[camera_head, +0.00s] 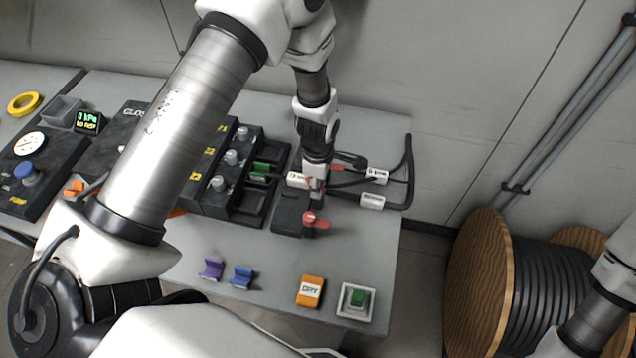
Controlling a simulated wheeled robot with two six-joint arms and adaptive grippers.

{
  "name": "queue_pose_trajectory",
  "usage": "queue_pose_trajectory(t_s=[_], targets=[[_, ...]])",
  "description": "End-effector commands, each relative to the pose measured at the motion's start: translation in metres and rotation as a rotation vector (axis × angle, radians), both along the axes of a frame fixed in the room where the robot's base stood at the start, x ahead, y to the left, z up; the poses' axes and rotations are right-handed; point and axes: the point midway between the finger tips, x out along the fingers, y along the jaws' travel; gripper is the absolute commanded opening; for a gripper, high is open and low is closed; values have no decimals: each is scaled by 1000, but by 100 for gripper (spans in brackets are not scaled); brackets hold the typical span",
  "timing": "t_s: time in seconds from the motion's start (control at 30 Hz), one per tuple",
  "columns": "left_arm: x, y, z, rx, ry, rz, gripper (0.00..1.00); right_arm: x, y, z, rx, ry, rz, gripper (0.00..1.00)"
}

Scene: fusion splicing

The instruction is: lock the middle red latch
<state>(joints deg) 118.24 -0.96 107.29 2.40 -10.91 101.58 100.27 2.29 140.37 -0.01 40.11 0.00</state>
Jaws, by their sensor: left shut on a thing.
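A black latch block (290,215) stands near the right end of the grey table. It has red latches: one at the back (337,168), the middle red latch (318,186) and a front one (317,221). My left gripper (316,176) reaches down from above and is shut on the middle red latch. The gripper hides most of that latch, so its exact angle is hard to tell. My right gripper is out of view; only part of my right arm shows at the lower right.
Black cables with white labels (372,201) loop right of the block. A black module with grey knobs (231,157) is to its left. In front lie purple (211,269) and blue (241,276) holders, an orange block (310,291) and a green button (357,299). A cable drum (480,285) stands right.

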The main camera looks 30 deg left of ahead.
Motion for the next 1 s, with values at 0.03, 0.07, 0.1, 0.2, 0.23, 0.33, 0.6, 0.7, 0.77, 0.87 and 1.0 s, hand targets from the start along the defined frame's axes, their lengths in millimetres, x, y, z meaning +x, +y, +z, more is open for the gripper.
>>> queue_pose_trajectory(t_s=[0.03, 0.07, 0.1, 0.2, 0.23, 0.33, 0.6, 0.7, 0.77, 0.87, 1.0], targets=[[-4, 0, -3, 0, 11, 23, 0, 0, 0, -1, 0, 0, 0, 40], [-4, 0, -3, 0, 11, 38, 0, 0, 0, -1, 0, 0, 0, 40], [-4, 0, -3, 0, 11, 55, 0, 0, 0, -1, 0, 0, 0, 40], [-4, 0, -3, 0, 11, 90, 0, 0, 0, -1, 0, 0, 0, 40], [-4, 0, -3, 0, 11, 98, 0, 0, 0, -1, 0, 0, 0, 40], [-4, 0, -3, 0, 11, 117, 0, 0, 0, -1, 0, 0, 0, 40], [-4, 0, -3, 1, 13, 130, 0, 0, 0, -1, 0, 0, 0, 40], [-4, 0, -3, 1, 13, 130, 0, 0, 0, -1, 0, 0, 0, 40], [-4, 0, -3, 1, 13, 129, 0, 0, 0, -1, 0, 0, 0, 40], [-4, 0, -3, 0, 11, 129, 55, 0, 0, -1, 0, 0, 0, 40], [-3, 0, -2, 0, 7, 129, 55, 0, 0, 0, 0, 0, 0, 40]])
